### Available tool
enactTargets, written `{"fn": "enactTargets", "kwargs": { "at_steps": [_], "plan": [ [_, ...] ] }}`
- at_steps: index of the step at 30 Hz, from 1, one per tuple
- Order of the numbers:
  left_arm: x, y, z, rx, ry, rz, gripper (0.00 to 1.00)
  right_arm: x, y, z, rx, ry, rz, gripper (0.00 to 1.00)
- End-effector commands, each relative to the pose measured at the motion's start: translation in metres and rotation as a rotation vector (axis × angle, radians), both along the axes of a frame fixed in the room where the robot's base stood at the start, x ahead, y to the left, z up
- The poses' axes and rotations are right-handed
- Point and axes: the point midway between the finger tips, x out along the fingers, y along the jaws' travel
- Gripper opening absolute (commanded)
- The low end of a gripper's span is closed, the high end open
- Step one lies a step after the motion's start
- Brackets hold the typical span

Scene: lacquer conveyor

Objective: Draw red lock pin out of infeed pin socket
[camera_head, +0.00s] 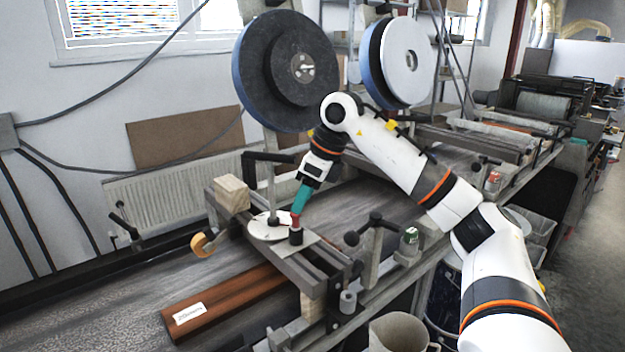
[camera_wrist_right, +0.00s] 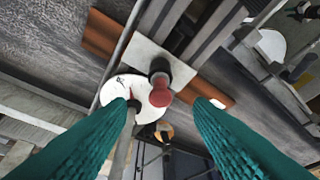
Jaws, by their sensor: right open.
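The red lock pin (camera_head: 296,223) stands upright in a dark pin socket (camera_head: 296,237) on a light plate on the crossbeam over the conveyor. In the right wrist view the pin's red head (camera_wrist_right: 160,97) shows from above, with the black socket (camera_wrist_right: 160,68) beyond it. My right gripper (camera_head: 298,211) points down at the pin with green fingers, its tips close above the head. In the wrist view the fingers (camera_wrist_right: 163,106) are spread wide, one on each side of the head, with gaps to it. My left gripper is not in view.
A white round disc (camera_head: 262,228) with an upright post stands just left of the socket. A wooden block (camera_head: 231,193) sits on the beam's far end. A brown labelled board (camera_head: 215,305) lies on the belt below. A black-knobbed clamp (camera_head: 366,230) stands right of the pin.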

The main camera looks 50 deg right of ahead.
Motion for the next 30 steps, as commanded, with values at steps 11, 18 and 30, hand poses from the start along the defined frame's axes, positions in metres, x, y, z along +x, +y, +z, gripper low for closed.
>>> {"fn": "enactTargets", "kwargs": {
  "at_steps": [11,18,30],
  "plan": [
    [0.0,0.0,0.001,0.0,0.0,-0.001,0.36,0.018,0.009,-0.05,-0.001,0.002,-0.001,0.47],
    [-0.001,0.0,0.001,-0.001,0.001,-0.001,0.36,0.021,0.011,-0.056,0.0,-0.001,0.0,0.47],
    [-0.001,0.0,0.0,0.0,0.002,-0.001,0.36,0.02,0.011,-0.056,0.0,0.0,0.0,0.06]
  ]
}}
